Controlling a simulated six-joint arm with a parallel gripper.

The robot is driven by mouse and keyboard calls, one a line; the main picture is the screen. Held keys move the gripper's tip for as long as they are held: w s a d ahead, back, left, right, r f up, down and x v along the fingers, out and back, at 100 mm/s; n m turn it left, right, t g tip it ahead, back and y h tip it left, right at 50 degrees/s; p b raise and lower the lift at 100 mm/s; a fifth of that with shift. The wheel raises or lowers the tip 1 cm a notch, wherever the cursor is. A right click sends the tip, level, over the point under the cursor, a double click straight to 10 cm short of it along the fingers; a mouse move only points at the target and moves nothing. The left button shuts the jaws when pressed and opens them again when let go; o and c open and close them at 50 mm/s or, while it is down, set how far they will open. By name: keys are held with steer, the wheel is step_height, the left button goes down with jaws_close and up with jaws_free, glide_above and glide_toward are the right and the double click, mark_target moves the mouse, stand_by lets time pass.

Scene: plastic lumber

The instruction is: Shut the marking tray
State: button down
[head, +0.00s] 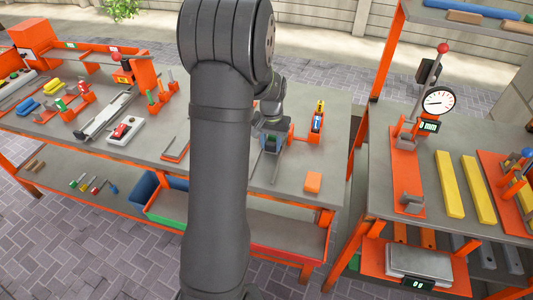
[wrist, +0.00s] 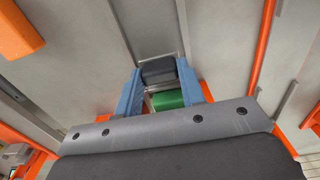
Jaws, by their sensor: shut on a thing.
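My gripper (wrist: 159,68) reaches down over the right part of the workbench. Its two blue fingers close on a dark grey block (wrist: 158,71). A green cylinder (wrist: 168,100) shows between the fingers, closer to the camera; I cannot tell what it belongs to. In the head view my gripper (head: 271,142) is small and partly behind my arm. Two straight metal rails (head: 275,172) run from it toward the bench's front edge. The marking tray is not clearly made out; the block may be part of it.
An orange block (head: 313,182) lies near the bench's front right corner and shows in the wrist view (wrist: 18,32). An orange holder (head: 316,122) with a blue item stands right of my gripper. Bins and a red-edged shelf sit below. Another bench with a gauge (head: 439,101) is at right.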

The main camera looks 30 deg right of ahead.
steer(key=shift+w+d+r, duration=0.1)
steer(key=shift+w+d, duration=0.2)
steer(key=shift+w, duration=0.05)
steer(key=c, duration=0.9)
jaws_free()
step_height(320, 180, up, 17)
steer(key=shift+r, duration=0.2)
steer(key=shift+f, duration=0.1)
step_height(320, 180, down, 17)
steer(key=shift+s+f, duration=0.1)
steer(key=shift+f, duration=0.1)
steer(key=shift+a, duration=0.15)
